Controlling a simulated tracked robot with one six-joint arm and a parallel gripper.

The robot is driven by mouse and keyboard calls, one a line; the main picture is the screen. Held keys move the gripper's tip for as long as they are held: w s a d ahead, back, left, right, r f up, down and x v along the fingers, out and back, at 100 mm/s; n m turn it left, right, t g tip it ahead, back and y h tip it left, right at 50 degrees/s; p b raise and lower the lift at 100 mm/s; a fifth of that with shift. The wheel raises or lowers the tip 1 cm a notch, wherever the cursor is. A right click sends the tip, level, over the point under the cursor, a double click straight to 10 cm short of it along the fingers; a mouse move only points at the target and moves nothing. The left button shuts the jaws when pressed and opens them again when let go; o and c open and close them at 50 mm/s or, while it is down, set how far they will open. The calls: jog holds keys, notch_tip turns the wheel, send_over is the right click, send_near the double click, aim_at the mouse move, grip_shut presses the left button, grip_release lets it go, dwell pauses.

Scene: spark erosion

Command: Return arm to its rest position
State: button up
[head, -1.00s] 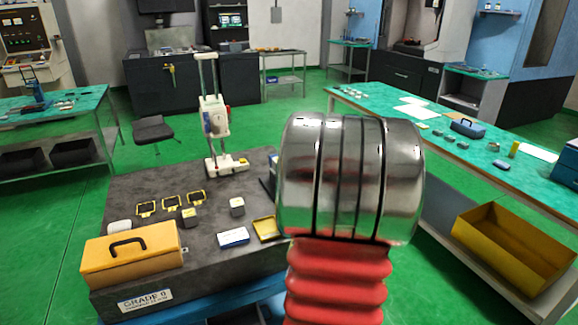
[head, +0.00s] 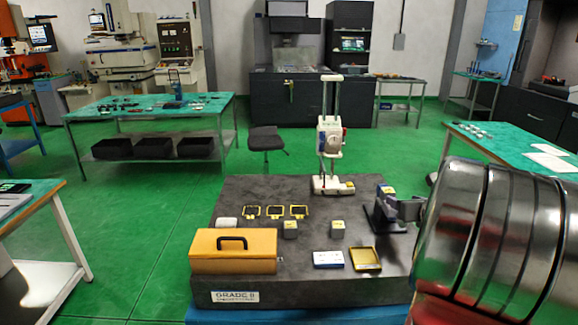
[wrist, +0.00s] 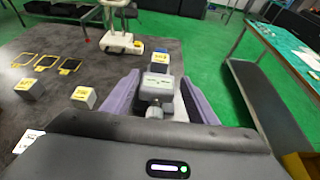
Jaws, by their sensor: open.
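My gripper (head: 382,214) shows at the right edge of the dark granite table (head: 300,202) in the head view, left of my large chrome and red arm links. In the wrist view my gripper (wrist: 160,78) has its two purple fingers spread apart. A grey piece with a small label sits between them; I cannot tell whether it is part of my gripper. A yellow-topped block (wrist: 161,57) shows just beyond the fingers. The fingers look close to the tabletop, but their exact height is unclear.
On the granite table stand a yellow toolbox (head: 234,252), a white column instrument (head: 331,140), small grey blocks (head: 338,229), yellow-framed pieces (head: 275,212), a blue-white box (head: 328,260) and a yellow tray (head: 366,258). A green-topped bench (head: 545,150) stands at right. Green floor lies open at left.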

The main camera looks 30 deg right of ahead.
jog(key=w+a+r+n+y, duration=0.1)
jog(key=w+a+n+y, duration=0.1)
jog(key=w+a+n, duration=0.45)
jog(key=w+a+r+n+y, duration=0.1)
jog(key=a+r+n+y, duration=0.15)
jog(key=a, duration=0.75)
jog(key=s+a+f+n+g+y, duration=0.15)
jog(key=a+n+y, duration=0.35)
jog(key=a+n, duration=1.5)
jog(key=s+a+f+n+g+h, duration=0.2)
jog(key=s+a+f+n+g, duration=0.1)
jog(key=s+a+n, duration=1)
jog(key=shift+s+a+f+g, duration=0.15)
jog(key=shift+s+a+g, duration=0.6)
jog(key=shift+s+a, duration=1)
jog(key=shift+s+d+h, duration=0.25)
jog(key=shift+s+d, duration=0.05)
jog(key=shift+c, duration=0.4)
